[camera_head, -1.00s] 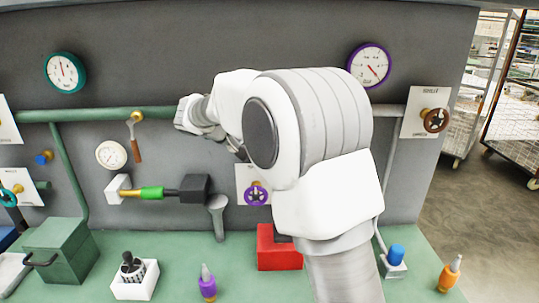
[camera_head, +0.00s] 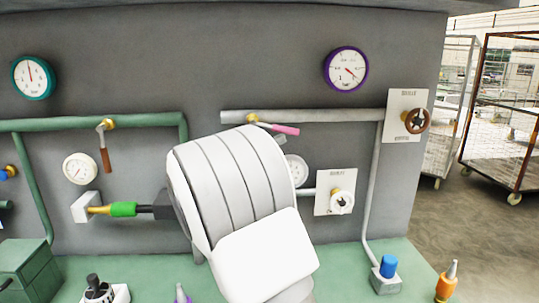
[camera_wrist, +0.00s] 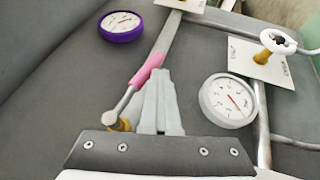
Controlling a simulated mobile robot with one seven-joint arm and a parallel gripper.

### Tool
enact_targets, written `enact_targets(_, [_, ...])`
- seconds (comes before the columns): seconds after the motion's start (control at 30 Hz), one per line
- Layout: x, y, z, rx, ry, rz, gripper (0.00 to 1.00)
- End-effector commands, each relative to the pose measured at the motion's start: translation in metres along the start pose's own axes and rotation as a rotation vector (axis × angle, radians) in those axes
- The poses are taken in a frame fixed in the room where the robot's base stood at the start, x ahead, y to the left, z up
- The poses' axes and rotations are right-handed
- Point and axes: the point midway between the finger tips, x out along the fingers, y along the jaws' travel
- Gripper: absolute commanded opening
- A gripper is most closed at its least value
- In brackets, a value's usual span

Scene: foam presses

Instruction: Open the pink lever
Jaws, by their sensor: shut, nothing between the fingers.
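The pink lever (camera_head: 283,129) sits on a grey-white pipe at the middle of the panel. Its handle points right, slightly downward, nearly along the pipe, from a brass valve (camera_head: 252,117). In the wrist view the pink handle (camera_wrist: 149,69) runs up and right from the brass valve at lower left. My gripper (camera_wrist: 159,76) is shut and empty, its fingertips just right of and below the pink handle in that picture. I cannot tell whether they touch it. In the head view my arm hides most of the gripper.
A white gauge (camera_head: 296,170) and a white handwheel (camera_head: 342,202) are below the pipe. A purple-rimmed gauge (camera_head: 346,66) is above it. A second lever with a brown handle (camera_head: 105,160) hangs on the green pipe (camera_head: 60,124). Bottles stand on the green bench.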

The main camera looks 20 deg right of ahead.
Motion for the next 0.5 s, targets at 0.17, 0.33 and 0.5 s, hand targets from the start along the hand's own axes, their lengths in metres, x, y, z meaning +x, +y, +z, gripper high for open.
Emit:
enact_targets(0.17, [0.0052,0.0047,0.003,-0.043,0.0,0.089,0.0])
enact_targets(0.33, [0.0082,0.0079,0.0042,-0.04,0.001,0.083,0.0])
enact_targets(0.5, [0.0099,0.0098,0.005,-0.041,0.001,0.082,0.0])
